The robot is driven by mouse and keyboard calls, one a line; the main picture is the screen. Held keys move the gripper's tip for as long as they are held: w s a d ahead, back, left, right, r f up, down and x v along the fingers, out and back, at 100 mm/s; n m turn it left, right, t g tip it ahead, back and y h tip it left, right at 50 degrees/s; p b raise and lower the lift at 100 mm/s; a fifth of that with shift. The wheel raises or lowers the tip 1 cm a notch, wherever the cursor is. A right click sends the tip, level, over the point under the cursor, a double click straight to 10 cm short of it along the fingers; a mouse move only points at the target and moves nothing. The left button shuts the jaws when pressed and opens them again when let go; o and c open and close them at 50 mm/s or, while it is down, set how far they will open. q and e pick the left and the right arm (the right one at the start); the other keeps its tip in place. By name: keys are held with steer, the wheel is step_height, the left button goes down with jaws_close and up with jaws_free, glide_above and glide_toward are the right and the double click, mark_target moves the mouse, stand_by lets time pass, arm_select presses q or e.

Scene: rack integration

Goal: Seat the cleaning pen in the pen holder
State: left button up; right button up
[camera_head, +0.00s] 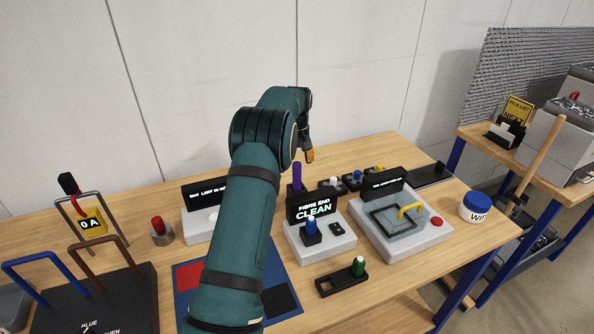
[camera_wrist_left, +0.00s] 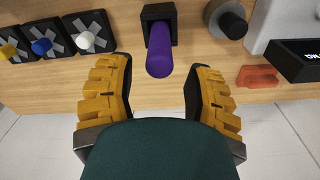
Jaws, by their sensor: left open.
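The purple cleaning pen (camera_head: 297,175) stands upright at the back of the table, behind the "FIBRE END CLEAN" unit. In the left wrist view the pen (camera_wrist_left: 166,50) rises from a square black pen holder (camera_wrist_left: 158,11), its lower end inside it. My left gripper (camera_head: 309,154) is above the table's back area, slightly right of the pen, mostly hidden by its own arm. In the wrist view its yellow fingers (camera_wrist_left: 157,72) are apart, with the pen showing between and just beyond their tips. Nothing is held. My right gripper is not in view.
A grey knob (camera_wrist_left: 228,20) and an orange block (camera_wrist_left: 257,78) are right of the holder in the wrist view. A wipes tub (camera_head: 476,208) is at right.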

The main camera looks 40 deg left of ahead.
arm_select(q)
steer(key=shift+r, duration=2.5)
